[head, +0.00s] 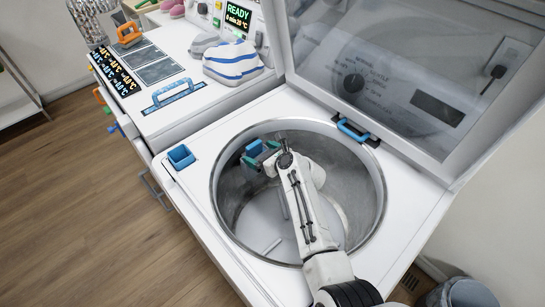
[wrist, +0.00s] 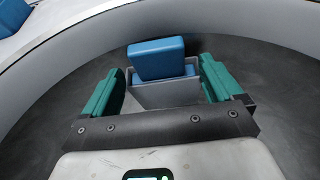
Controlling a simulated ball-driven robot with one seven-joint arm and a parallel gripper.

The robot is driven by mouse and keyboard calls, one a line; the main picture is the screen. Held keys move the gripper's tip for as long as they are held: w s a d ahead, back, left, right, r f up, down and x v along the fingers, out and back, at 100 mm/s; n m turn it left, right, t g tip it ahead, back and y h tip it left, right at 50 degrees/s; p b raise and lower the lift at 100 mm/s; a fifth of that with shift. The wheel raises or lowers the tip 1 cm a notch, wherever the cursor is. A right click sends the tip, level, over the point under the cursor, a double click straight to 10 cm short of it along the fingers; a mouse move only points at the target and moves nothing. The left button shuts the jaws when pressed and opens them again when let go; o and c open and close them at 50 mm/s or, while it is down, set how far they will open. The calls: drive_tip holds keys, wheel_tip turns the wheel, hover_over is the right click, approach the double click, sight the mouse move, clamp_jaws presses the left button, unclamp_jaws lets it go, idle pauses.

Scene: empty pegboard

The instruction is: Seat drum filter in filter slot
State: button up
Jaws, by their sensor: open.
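The drum filter (head: 254,147), a blue block, is inside the drum near its left wall. In the wrist view the blue block (wrist: 157,58) stands tilted above a grey box-like holder (wrist: 150,96), which looks like the filter slot. I cannot tell how deep the block sits. My gripper (head: 262,157) reaches down into the drum. Its green fingers (wrist: 160,88) are open, one on each side of the holder and block, with gaps visible. The holder's lower part is hidden by the gripper's black bar.
The round steel drum (head: 374,190) surrounds my gripper closely. The glass lid (head: 410,70) stands raised behind. Left is a counter with a blue handle (head: 170,92) and striped cloth (head: 232,62).

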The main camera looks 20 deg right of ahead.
drive_tip(key=p+v, duration=0.1)
drive_tip(key=v, duration=0.8)
drive_tip(key=shift+r, duration=0.15)
drive_tip(key=shift+s, duration=0.1)
drive_tip(key=s+d+r+n+g+h+p, duration=0.1)
drive_tip(key=s+n+g, duration=0.3)
drive_tip(key=s+n, duration=0.6)
drive_tip(key=s+d+r+n+g+h+p, duration=0.2)
drive_tip(key=s+n+g+p, duration=0.1)
drive_tip(key=s+n, duration=0.8)
drive_tip(key=s+d+r+n+g+h+p, duration=0.1)
drive_tip(key=s+n+g, duration=0.3)
drive_tip(key=s+n, duration=0.6)
drive_tip(key=shift+s+d+r+n+g+h+p, duration=0.1)
drive_tip(key=shift+s+r+p, duration=0.15)
drive_tip(key=shift+s, duration=0.8)
drive_tip(key=shift+s+r+n+g+h+p, duration=0.1)
drive_tip(key=shift+s+r+p, duration=0.15)
drive_tip(key=shift+s, duration=0.85)
drive_tip(key=shift+s+d+r+n+g+h+p, duration=0.15)
drive_tip(key=shift+s+r, duration=0.1)
drive_tip(key=shift+s, duration=0.8)
drive_tip(key=shift+s+f, duration=0.15)
drive_tip(key=shift+s, duration=0.1)
